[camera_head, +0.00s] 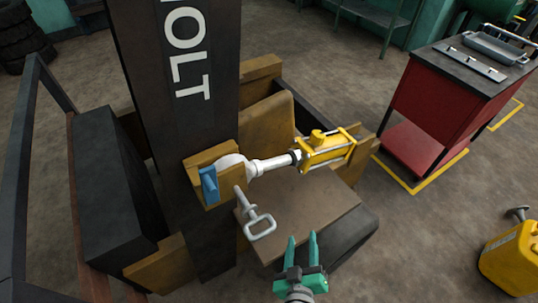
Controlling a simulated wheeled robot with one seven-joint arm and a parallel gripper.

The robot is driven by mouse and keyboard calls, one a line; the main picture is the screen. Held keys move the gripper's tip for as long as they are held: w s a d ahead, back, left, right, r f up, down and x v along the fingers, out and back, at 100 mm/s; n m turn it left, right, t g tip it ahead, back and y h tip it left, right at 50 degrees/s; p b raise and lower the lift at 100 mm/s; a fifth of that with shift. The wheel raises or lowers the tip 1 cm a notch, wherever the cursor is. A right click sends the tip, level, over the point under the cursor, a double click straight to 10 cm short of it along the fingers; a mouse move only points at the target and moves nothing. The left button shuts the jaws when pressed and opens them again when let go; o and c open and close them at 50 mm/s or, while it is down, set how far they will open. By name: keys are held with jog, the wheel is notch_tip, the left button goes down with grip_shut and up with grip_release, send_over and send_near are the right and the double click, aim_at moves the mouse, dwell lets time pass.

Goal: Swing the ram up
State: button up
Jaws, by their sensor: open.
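The ram has a yellow cylinder body (327,150) and a pale rod (270,165). It lies across the picture, sloping slightly up to the right. The rod's left end meets a round white joint (232,166) at an ochre bracket (202,168) on the dark mast. A blue piece (209,186) sits on that bracket. A grey pin with a loop handle (261,226) shows below the joint; I cannot tell what it is seated in. My teal gripper (302,238) is open and empty, below the ram in the picture and apart from it, right of the loop handle.
A dark mast (190,80) with white letters rises left of the ram. A brown plate (310,205) lies under the ram. A red cart (440,95) with a tray on top stands at right. A yellow can (513,262) stands at lower right. Floor between them is clear.

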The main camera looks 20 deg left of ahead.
jog(key=w+a+r+n+y, duration=0.4)
jog(key=w+a+r+n, duration=0.1)
jog(key=w+r+n, duration=0.3)
jog(key=n+g+y, duration=0.3)
jog(key=n, duration=0.3)
send_near(277, 166)
jog(key=w+a+f, duration=0.2)
jog(key=w, duration=0.2)
jog(key=shift+s+a+r+n+y, duration=0.15)
jog(key=shift+a+r+n+y, duration=0.15)
jog(key=shift+a+n, duration=0.35)
jog(key=x, duration=1)
jog(key=shift+w, duration=0.2)
jog(key=shift+a+f, duration=0.1)
grip_shut()
